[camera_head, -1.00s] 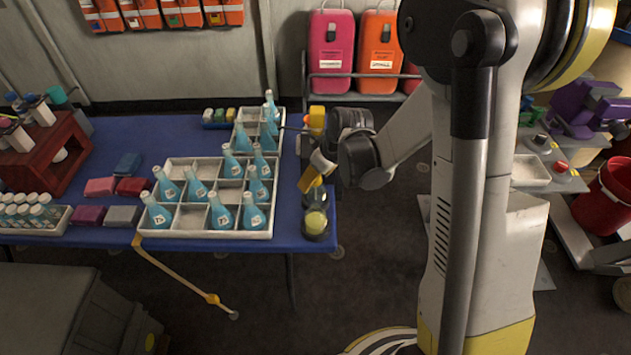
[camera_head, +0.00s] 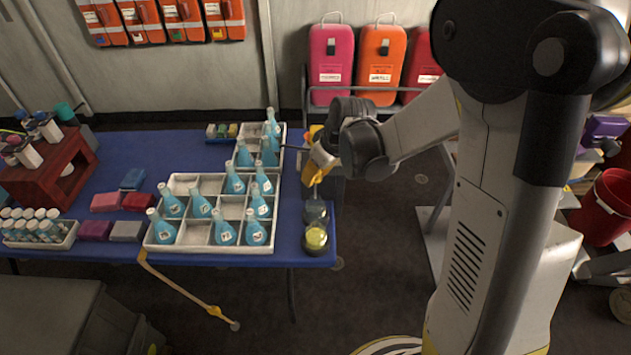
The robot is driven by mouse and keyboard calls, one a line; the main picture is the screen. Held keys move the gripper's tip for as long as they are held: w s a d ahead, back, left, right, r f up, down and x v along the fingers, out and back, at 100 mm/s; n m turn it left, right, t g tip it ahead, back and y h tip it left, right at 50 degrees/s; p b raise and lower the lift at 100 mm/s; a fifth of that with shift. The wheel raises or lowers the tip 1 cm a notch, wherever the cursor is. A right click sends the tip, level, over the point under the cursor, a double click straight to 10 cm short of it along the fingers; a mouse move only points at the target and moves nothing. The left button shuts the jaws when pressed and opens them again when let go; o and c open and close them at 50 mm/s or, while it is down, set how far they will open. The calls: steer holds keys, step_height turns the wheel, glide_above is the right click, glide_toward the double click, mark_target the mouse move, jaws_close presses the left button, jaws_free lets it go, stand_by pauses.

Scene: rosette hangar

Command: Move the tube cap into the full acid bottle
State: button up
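My gripper (camera_head: 314,174), with yellow fingers, hangs over the right edge of the blue table, partly hidden by its own wrist. A dark bottle (camera_head: 315,212) stands upright just below the fingers. A squat round bottle with yellow-green contents (camera_head: 316,238) stands in front of it at the table corner. I cannot tell which of the two is the full acid bottle. The tube cap cannot be made out. Any small thing between the fingers is too small to see, and whether they touch the dark bottle is unclear.
The blue table (camera_head: 292,222) holds a white compartment tray (camera_head: 210,247) of blue flasks, with another flask tray behind. A rack of white-capped tubes (camera_head: 38,230), coloured blocks and a dark red stand (camera_head: 60,165) are on the left. Pink and orange cases stand behind.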

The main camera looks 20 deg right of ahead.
steer(key=shift+r+p, duration=2)
steer(key=shift+r, duration=1.3)
